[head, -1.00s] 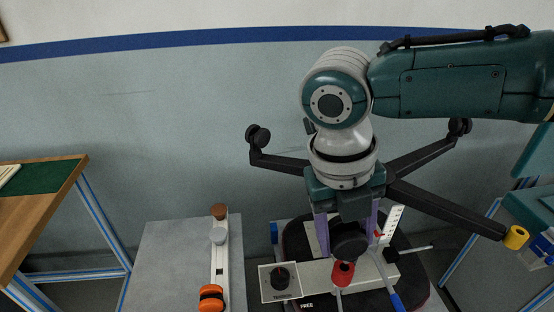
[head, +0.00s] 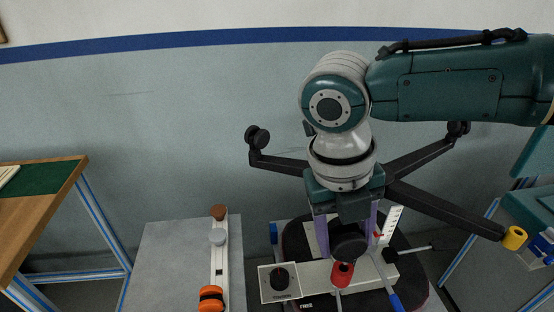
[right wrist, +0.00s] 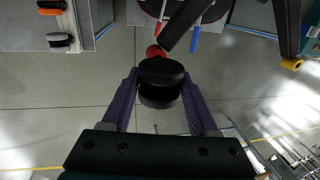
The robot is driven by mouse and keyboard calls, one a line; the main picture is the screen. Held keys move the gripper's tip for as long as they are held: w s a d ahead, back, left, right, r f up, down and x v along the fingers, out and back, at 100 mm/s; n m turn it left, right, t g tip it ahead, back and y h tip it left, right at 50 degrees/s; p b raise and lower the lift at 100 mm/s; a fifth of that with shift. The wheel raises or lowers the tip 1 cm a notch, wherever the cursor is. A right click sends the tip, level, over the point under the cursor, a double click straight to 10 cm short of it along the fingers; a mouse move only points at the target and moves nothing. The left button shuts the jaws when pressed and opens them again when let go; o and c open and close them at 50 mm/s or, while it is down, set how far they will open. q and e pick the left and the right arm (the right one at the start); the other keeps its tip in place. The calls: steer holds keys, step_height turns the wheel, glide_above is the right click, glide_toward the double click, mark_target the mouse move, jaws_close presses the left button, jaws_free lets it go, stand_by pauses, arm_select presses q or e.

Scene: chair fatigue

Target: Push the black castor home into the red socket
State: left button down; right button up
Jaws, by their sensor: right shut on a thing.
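The black castor (head: 349,244) is between the purple fingers of my right gripper (head: 348,238), which is shut on it. The castor also shows as a dark round wheel in the right wrist view (right wrist: 160,82). The red socket (head: 342,274) is at the end of a black chair leg pointing toward me. It lies right by the castor in the head view and just beyond it in the right wrist view (right wrist: 154,51). The castor hides the join, so I cannot tell how deep it sits. My left gripper is not in view.
The chair base's other legs carry a black castor (head: 258,136) at left and a yellow socket (head: 514,238) at right. A white rack (head: 219,262) with brown, grey and orange-banded pieces lies on the grey table (head: 165,265). A white knob box (head: 268,292) stands left of the socket.

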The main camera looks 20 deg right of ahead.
mark_target(341, 251)
steer(key=shift+f+b, duration=0.3)
steer(key=shift+f, duration=0.2)
stand_by(0.3)
steer(key=shift+f+b, duration=1)
steer(key=shift+f, duration=0.25)
steer(key=o, duration=1.3)
steer(key=shift+o, duration=0.2)
steer(key=r, duration=0.3)
steer(key=a+r, duration=0.1)
steer(key=r, duration=0.4)
steer(key=shift+w+a+r, duration=0.3)
steer(key=shift+a, duration=0.05)
steer(key=shift+a+r, duration=0.1)
steer(key=shift+r, duration=0.5)
